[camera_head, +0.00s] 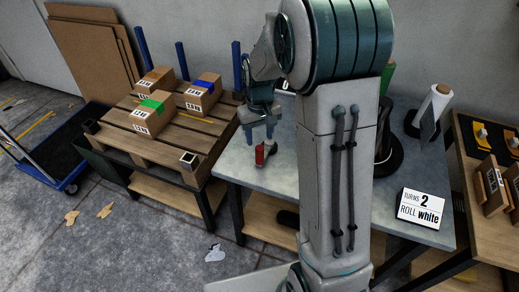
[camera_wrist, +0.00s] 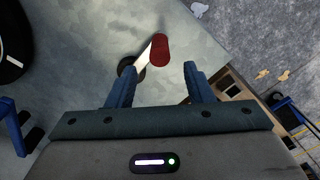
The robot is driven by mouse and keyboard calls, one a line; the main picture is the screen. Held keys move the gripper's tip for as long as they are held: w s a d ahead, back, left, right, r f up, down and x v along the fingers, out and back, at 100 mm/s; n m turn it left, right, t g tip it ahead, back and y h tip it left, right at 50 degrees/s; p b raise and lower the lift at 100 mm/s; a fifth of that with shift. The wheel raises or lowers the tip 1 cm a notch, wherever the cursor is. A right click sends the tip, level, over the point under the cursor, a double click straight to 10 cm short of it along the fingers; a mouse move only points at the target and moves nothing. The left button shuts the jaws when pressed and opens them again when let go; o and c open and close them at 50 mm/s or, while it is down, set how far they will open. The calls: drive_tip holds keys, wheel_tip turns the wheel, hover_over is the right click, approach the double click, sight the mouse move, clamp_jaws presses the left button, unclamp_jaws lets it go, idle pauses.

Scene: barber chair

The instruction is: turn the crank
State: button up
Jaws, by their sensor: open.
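The crank has a red handle (camera_head: 260,154) on the left part of the grey table in the head view. In the wrist view the red handle (camera_wrist: 161,49) stands at the end of a pale metal arm (camera_wrist: 148,50), which joins a dark round hub (camera_wrist: 131,69). My gripper (camera_head: 258,128) is just above and behind the handle in the head view. In the wrist view my gripper (camera_wrist: 159,78) is open, its two blue fingers apart and empty. The handle lies beyond the fingertips, between their lines, and I see no contact.
A sign (camera_head: 421,208) reading "TURNS 2 ROLL white" stands at the table's right front. A white roll (camera_head: 434,103) stands behind it. A pallet (camera_head: 165,137) with several boxes is at left. My arm hides the table's middle (camera_head: 245,172).

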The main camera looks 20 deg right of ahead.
sight(259, 148)
wheel_tip(259, 148, down, 7)
drive_tip(key=shift+r, duration=0.15)
clamp_jaws()
